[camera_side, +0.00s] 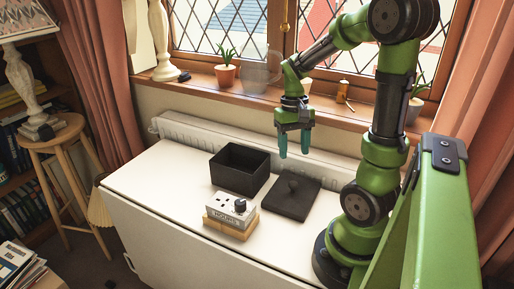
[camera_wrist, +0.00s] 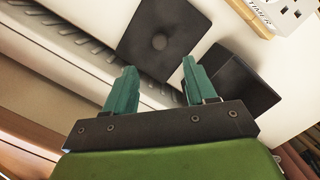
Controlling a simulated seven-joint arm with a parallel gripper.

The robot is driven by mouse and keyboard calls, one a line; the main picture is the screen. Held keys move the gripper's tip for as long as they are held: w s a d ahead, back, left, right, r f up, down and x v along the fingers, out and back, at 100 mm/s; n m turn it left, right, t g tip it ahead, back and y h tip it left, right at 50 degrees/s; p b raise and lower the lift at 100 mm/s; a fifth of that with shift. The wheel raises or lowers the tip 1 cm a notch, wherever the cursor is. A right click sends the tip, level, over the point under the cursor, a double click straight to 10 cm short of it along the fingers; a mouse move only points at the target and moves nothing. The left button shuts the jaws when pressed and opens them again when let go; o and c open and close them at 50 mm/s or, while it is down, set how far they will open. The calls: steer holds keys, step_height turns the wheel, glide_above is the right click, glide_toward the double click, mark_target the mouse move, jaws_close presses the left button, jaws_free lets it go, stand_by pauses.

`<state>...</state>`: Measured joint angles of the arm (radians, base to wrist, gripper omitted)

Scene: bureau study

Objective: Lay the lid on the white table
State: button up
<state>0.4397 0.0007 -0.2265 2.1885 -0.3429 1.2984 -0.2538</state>
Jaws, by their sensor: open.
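The lid (camera_side: 290,200) is a flat, dark square with a round knob in its middle. It lies flat on the white table (camera_side: 160,190), to the right of the open black box (camera_side: 236,182). In the wrist view the lid (camera_wrist: 180,30) shows beyond the fingertips, and the box (camera_wrist: 245,85) is at the right, partly behind one finger. My gripper (camera_side: 293,154) is above the table, behind and above the lid, with its teal fingers apart and nothing between them. The gripper also shows in the wrist view (camera_wrist: 158,64).
A white radiator (camera_side: 200,132) runs behind the table. Potted plants, including a terracotta one (camera_side: 225,77), stand on the windowsill. The table's left part is clear.

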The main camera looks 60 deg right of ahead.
steer(key=w+a+r+n+t, duration=0.1)
steer(key=a+r+t, duration=0.3)
steer(key=a, duration=0.5)
steer(key=w+a+r+n+t, duration=0.1)
steer(key=a+r+n+t, duration=0.3)
steer(key=a, duration=0.6)
step_height(320, 180, up, 2)
steer(key=shift+w+a+r+y, duration=0.2)
steer(key=shift+a+y, duration=0.05)
steer(key=shift+y, duration=0.15)
steer(key=shift+o, duration=0.2)
